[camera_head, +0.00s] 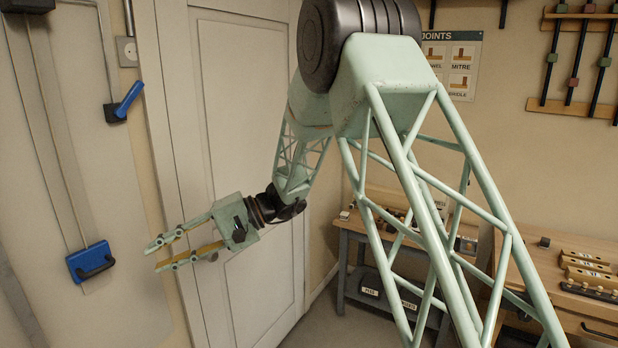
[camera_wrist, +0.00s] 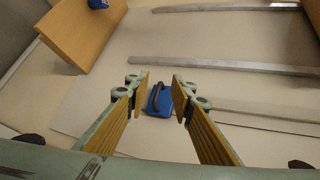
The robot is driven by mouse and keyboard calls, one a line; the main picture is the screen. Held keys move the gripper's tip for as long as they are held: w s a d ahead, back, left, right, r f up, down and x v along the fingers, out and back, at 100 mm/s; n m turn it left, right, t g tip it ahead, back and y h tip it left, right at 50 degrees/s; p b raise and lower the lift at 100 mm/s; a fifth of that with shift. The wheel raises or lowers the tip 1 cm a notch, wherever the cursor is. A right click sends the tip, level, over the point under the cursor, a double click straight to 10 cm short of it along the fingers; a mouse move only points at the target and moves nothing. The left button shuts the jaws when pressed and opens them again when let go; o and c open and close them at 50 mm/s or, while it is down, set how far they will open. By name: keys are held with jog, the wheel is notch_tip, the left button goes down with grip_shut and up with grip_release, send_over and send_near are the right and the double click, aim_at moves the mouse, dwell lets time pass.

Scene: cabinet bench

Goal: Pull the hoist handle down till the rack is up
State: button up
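A blue block with a dark grip (camera_head: 91,261) sits low on the left wall, at the lower end of a long grey strip; I take it for the hoist handle. My gripper (camera_head: 155,257) is open and empty to its right, with a visible gap between them. In the wrist view, a blue piece with a dark loop (camera_wrist: 158,99) shows between the two open fingers (camera_wrist: 161,88), beyond their tips. The fingers have wood-coloured pads. I cannot make out a rack in either view.
A blue lever (camera_head: 129,99) on a dark bracket is higher on the left wall. A white door (camera_head: 245,150) stands behind my arm. A grey workbench (camera_head: 343,265) and a wooden bench (camera_head: 590,315) are at right. A wooden board (camera_wrist: 82,35) is at upper left in the wrist view.

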jog(key=s+d+r+h+b, duration=0.1)
jog(key=s+d+r, duration=0.1)
jog(key=s+d, duration=0.3)
jog(key=s+d+r+h+b, duration=0.1)
jog(key=s+d+r+h, duration=0.15)
jog(key=d, duration=0.45)
jog(key=s+d+t+h+b, duration=0.2)
jog(key=s+d, duration=0.8)
jog(key=d, duration=0.5)
jog(key=s+d+f+m+t+h+b, duration=0.1)
jog(key=s+d+t+h+b, duration=0.1)
jog(key=s+d, duration=0.8)
jog(key=s+d+m+t+h+b, duration=0.1)
jog(key=s+d+t+h+b, duration=0.2)
jog(key=d, duration=1.6)
jog(key=s+t+h, duration=0.1)
jog(key=s+h, duration=0.2)
jog(key=s, duration=0.4)
jog(key=shift+s+d+f+t, duration=0.25)
jog(key=shift+d+f+t, duration=0.05)
jog(key=shift+d+f, duration=0.1)
jog(key=shift+c, duration=0.9)
